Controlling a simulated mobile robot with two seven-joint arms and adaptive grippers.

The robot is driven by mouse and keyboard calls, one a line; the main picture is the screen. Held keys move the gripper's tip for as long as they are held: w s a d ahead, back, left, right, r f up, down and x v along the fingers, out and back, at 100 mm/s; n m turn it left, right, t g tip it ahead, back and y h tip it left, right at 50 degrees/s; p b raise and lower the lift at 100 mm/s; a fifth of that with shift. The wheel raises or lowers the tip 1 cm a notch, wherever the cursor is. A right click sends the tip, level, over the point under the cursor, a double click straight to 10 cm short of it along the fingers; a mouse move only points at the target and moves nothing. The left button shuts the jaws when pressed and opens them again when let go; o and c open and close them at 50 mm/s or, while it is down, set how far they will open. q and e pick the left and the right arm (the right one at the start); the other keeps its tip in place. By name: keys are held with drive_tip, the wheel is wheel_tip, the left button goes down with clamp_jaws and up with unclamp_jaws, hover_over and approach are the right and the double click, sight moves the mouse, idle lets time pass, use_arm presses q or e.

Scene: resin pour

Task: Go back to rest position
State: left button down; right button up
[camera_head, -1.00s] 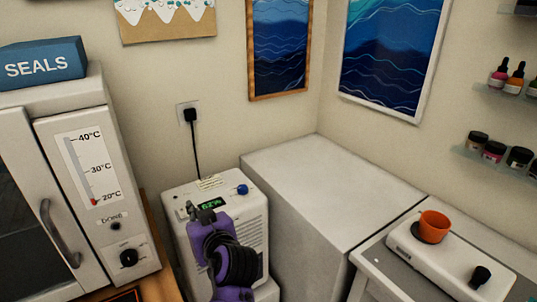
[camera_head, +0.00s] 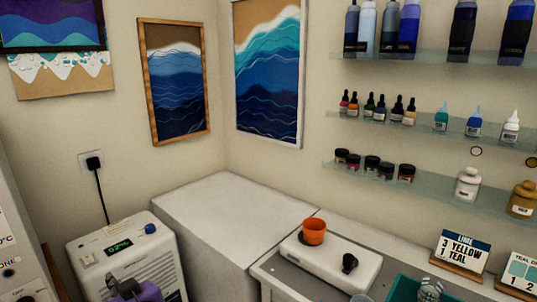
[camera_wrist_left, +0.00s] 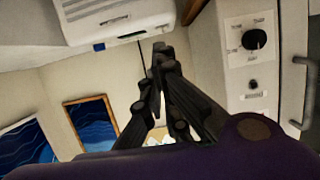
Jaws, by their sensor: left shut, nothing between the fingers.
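My left gripper (camera_head: 128,291) shows at the bottom left edge of the head view, in front of the white machine with a green display, and only its upper part is in the picture. In the left wrist view its dark fingers (camera_wrist_left: 160,55) come together at the tips, with nothing between them. My purple wrist fills the bottom of that view. My right gripper is not in view.
The white machine (camera_head: 150,262) stands beside a large white box (camera_head: 215,215). A white device (camera_head: 330,267) with an orange cup (camera_head: 313,231) sits on the counter at right. Shelves (camera_head: 440,125) of bottles line the right wall. A white cabinet (camera_head: 15,240) is at far left.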

use_arm(q)
drive_tip(key=w+d+m+t+h, duration=0.3)
drive_tip(key=w+d, duration=0.1)
drive_tip(key=d, duration=0.1)
drive_tip(key=s+d+f+m+t+h+p, duration=0.1)
drive_tip(key=s+d+f+m+h, duration=0.15)
drive_tip(key=f, duration=0.25)
drive_tip(key=s+d+f+m+h, duration=0.1)
drive_tip(key=d+f+m+h, duration=0.2)
drive_tip(key=d+f, duration=0.15)
drive_tip(key=s+f+g+h, duration=0.1)
drive_tip(key=s+f, duration=0.5)
drive_tip(key=s, duration=0.4)
drive_tip(key=s+d+f+m+g+h+p, duration=0.1)
drive_tip(key=s+f+g, duration=0.1)
drive_tip(key=s+f, duration=0.5)
drive_tip(key=s+f+g+h+p, duration=0.1)
drive_tip(key=s+f, duration=0.6)
drive_tip(key=s, duration=0.8)
drive_tip(key=shift+s+d+g, duration=0.15)
drive_tip(key=shift+d+g, duration=0.15)
drive_tip(key=shift+g, duration=0.2)
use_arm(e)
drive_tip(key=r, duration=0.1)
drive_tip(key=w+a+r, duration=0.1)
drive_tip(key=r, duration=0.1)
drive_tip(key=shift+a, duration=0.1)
use_arm(q)
drive_tip(key=shift+f+m, duration=0.1)
drive_tip(key=shift+m, duration=0.15)
